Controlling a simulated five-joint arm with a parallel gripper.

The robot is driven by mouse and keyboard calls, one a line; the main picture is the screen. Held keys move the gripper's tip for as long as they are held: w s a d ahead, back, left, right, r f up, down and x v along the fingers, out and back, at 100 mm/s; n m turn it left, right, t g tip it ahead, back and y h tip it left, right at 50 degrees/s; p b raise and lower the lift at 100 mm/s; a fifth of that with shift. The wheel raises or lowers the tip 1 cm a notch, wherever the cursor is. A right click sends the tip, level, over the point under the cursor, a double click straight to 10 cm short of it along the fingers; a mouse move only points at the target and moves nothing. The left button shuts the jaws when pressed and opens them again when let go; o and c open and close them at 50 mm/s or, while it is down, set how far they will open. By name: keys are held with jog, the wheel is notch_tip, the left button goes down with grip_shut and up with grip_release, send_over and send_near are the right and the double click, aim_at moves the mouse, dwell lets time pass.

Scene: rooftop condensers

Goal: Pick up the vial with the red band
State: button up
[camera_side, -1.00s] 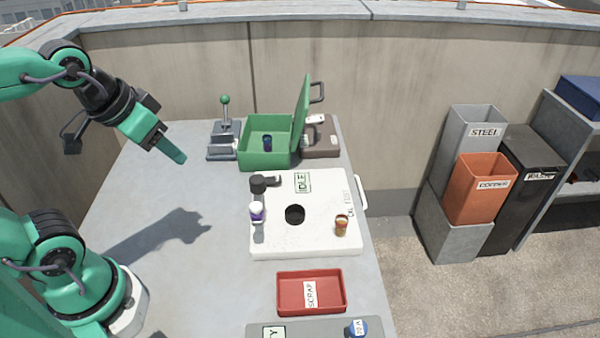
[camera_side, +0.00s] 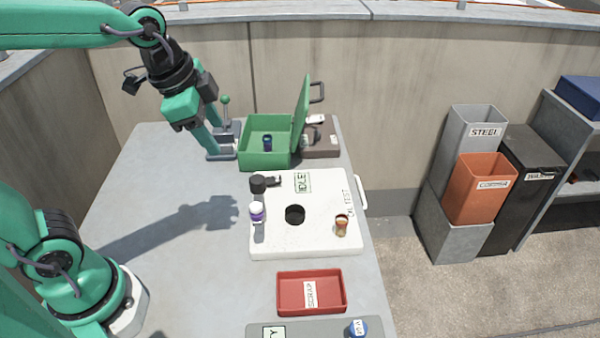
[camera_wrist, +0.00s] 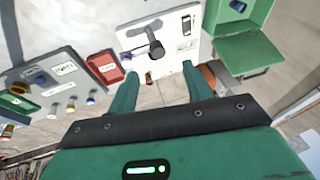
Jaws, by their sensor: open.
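A small amber-brown vial (camera_side: 342,225) stands on the right of the white test plate (camera_side: 275,245) in the side view; it looks reddish-brown, but I cannot make out a red band for certain. A small amber shape (camera_wrist: 148,77) near the plate's edge in the wrist view may be the same vial. A white and purple vial (camera_side: 257,213) is at the plate's left edge. A dark blue vial (camera_side: 267,142) is inside the green box (camera_side: 252,158). My gripper (camera_side: 202,138) is open and empty, high left of the box; its fingers (camera_wrist: 160,76) are spread in the wrist view.
A red scrap tray (camera_side: 300,300) lies in front of the plate. A lever stand (camera_side: 224,99) is behind my fingers. A blue-topped item (camera_side: 357,328) sits on a grey panel at the bottom. The wrist view shows several small vials at left. The table's left side is clear.

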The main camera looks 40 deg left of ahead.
jog(key=w+d+f+m+g, duration=0.2)
jog(key=w+d+f+m, duration=0.2)
jog(key=w+d+m, duration=0.65)
jog(key=m+g, duration=0.2)
jog(key=m, duration=1.1)
send_over(342, 217)
jog(key=shift+n+y, duration=0.25)
jog(key=shift+y, duration=0.05)
notch_tip(342, 217, down, 8)
jog(key=shift+f, duration=0.15)
jog(key=shift+f, duration=0.15)
jog(key=shift+f, duration=1.2)
jog(key=shift+f, duration=0.15)
jog(key=shift+f, duration=2.45)
jog(key=c, duration=1.1)
